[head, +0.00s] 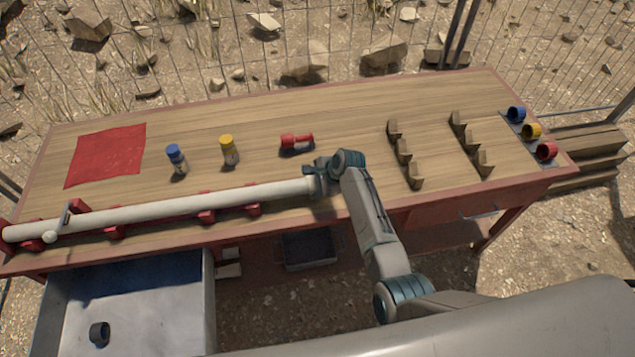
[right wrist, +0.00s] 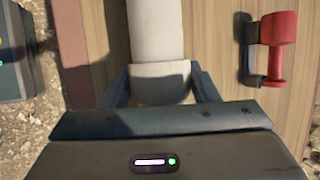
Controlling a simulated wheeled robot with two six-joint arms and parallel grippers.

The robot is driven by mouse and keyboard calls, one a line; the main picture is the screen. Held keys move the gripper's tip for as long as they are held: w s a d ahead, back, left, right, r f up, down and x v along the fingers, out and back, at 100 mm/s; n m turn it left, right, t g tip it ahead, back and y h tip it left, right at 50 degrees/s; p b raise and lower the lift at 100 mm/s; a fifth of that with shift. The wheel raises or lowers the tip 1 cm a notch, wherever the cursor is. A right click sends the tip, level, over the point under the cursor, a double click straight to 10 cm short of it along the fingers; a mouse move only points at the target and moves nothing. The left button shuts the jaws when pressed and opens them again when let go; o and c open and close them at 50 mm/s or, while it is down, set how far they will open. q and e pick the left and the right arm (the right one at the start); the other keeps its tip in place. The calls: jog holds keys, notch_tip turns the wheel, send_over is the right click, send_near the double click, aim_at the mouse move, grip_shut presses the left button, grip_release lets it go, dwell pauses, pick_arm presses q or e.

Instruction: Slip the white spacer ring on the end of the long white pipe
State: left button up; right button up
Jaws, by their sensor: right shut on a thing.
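The long white pipe (head: 170,207) lies along the front of the table on red supports, its right end at my right gripper (head: 320,180). In the right wrist view, the right gripper (right wrist: 160,88) is shut on the white spacer ring (right wrist: 160,80). The ring looks slightly wider than the pipe (right wrist: 155,30) and lies in line with it, right at its end. I cannot tell whether the ring is around the pipe or only against its end. In the head view the gripper mostly hides the ring. My left gripper is not in view.
Wooden notched racks (head: 403,155) are at right. A red cloth (head: 106,155) lies at left. A grey tray (head: 125,285) holding a dark ring (head: 99,333) is in front.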

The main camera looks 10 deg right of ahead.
jog(key=shift+a, duration=0.3)
jog(key=shift+a, duration=0.15)
jog(key=o, duration=0.9)
